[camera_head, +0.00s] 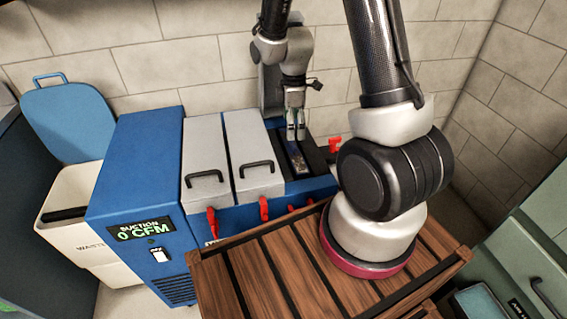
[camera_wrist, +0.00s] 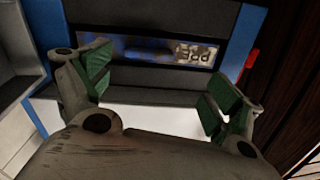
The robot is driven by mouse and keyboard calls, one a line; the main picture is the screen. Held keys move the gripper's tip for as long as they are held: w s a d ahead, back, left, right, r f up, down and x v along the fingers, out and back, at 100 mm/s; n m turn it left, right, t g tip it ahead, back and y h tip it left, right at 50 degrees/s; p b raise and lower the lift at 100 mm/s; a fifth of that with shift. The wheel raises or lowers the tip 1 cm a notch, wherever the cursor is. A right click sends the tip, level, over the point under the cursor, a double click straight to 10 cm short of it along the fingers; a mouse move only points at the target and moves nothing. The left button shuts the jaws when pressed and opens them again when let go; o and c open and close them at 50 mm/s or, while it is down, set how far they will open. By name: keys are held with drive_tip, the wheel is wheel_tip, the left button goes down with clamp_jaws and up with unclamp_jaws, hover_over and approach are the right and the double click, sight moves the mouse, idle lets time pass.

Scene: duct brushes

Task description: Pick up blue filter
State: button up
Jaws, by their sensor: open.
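The blue filter (camera_head: 297,157) seems to be the narrow blue, speckled strip set in the dark open slot of the blue suction unit (camera_head: 137,185). In the wrist view the strip (camera_wrist: 138,47) lies ahead of the fingers, with a pale label reading "PRE" at its right end. My gripper (camera_head: 296,128) is above this slot, pointing down. In the wrist view my gripper (camera_wrist: 160,86) is open, its green-padded fingers spread wide with nothing between them. The filter's lower part is hidden in the slot.
Two grey lids with black handles, a left one (camera_head: 205,155) and a right one (camera_head: 250,150), stand beside the slot. Red latches (camera_head: 264,208) line the unit's front. A slatted wooden surface (camera_head: 250,275) lies in front. A white waste bin (camera_head: 75,195) stands left.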

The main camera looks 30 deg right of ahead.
sight(293, 142)
drive_tip(key=shift+w+n, duration=0.5)
drive_tip(key=shift+n, duration=0.5)
drive_tip(key=f, duration=0.7)
drive_tip(key=shift+w+d+f, duration=0.15)
drive_tip(key=shift+d+f, duration=0.05)
drive_tip(key=shift+f, duration=0.2)
drive_tip(key=c, duration=1.6)
